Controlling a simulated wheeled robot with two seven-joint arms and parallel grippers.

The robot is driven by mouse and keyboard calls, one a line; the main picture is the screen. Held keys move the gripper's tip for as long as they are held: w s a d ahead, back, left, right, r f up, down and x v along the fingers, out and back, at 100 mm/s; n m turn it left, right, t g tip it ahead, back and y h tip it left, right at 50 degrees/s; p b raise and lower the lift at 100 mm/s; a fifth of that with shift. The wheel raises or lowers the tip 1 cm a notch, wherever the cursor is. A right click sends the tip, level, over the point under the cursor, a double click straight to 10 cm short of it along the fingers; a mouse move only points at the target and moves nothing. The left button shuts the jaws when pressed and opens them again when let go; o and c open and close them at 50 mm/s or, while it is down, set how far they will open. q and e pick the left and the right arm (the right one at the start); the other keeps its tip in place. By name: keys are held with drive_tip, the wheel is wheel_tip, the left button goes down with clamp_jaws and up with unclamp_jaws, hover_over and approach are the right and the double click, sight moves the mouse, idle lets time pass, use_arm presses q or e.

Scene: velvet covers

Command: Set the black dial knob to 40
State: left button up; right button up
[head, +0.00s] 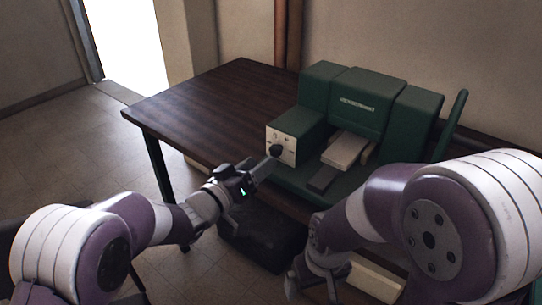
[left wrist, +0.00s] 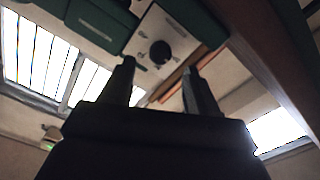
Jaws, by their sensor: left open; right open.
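The black dial knob (head: 276,150) sits on the cream control panel (head: 287,139) on the front left of the green machine (head: 350,105). In the left wrist view the knob (left wrist: 160,52) is round and dark, with marks around it too small to read. My left gripper (head: 270,165) is just in front of the knob. In the left wrist view its two fingers (left wrist: 158,85) are apart with nothing between them, and the knob shows beyond their tips. My right gripper (head: 308,288) hangs low at the front, below the table edge; its fingers are hard to make out.
The machine stands on a dark wooden table (head: 205,105) with clear room on its left. A light grey plate (head: 345,150) and a dark pad (head: 323,179) are at the machine's front. A dark box-like object (head: 262,238) is below the table edge.

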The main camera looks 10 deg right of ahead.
sight(273, 153)
use_arm(q)
drive_tip(key=x, duration=0.5)
drive_tip(key=shift+w+d, duration=0.2)
drive_tip(key=c, duration=1)
